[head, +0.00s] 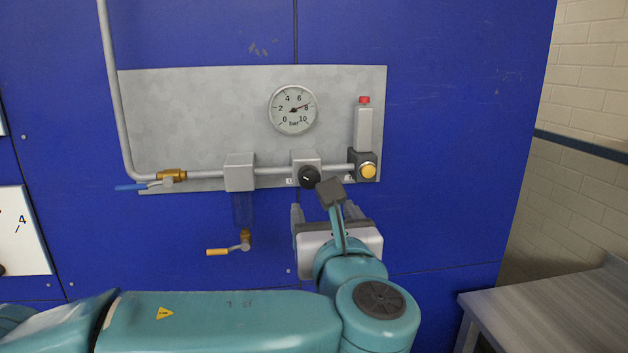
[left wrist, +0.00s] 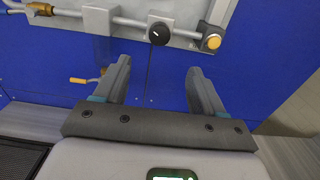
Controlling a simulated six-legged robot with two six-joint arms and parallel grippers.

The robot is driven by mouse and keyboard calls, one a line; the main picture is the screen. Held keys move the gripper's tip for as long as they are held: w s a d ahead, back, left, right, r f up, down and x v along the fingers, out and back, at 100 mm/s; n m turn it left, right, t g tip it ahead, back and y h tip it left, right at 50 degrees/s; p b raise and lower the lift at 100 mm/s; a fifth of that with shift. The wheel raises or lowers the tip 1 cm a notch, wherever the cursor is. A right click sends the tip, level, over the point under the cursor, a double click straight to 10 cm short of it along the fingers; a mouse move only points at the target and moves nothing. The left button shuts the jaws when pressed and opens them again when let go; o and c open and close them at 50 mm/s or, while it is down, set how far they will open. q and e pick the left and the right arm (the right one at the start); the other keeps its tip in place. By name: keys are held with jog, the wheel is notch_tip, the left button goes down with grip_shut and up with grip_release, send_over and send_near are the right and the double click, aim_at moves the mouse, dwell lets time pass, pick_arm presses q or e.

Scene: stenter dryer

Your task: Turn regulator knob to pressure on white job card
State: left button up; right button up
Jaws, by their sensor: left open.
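The black regulator knob (head: 309,177) with a white mark sits on a grey block below the round gauge (head: 293,110). My left gripper (head: 325,210) is open and empty just below the knob, partly hidden by my wrist camera. In the left wrist view the knob (left wrist: 159,33) shows beyond the fingertips (left wrist: 158,66), between them and apart from them. A white panel (head: 22,235) with a 4 and a tick is cut off at the left edge; whether it is the job card I cannot tell.
A yellow button (head: 368,171) and a red-topped grey post (head: 364,125) stand right of the knob. A blue-handled valve (head: 145,185) and a yellow-handled drain valve (head: 222,252) are to the left. A metal table (head: 560,300) is at lower right.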

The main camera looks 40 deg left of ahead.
aim_at(310, 182)
pick_arm(q)
jog(key=p+x, duration=0.1)
jog(key=x, duration=1.2)
jog(key=shift+a+p, duration=0.1)
jog(key=shift+p, duration=0.2)
jog(key=shift+w+a, duration=0.3)
jog(key=shift+w, duration=0.05)
jog(key=c, duration=1.1)
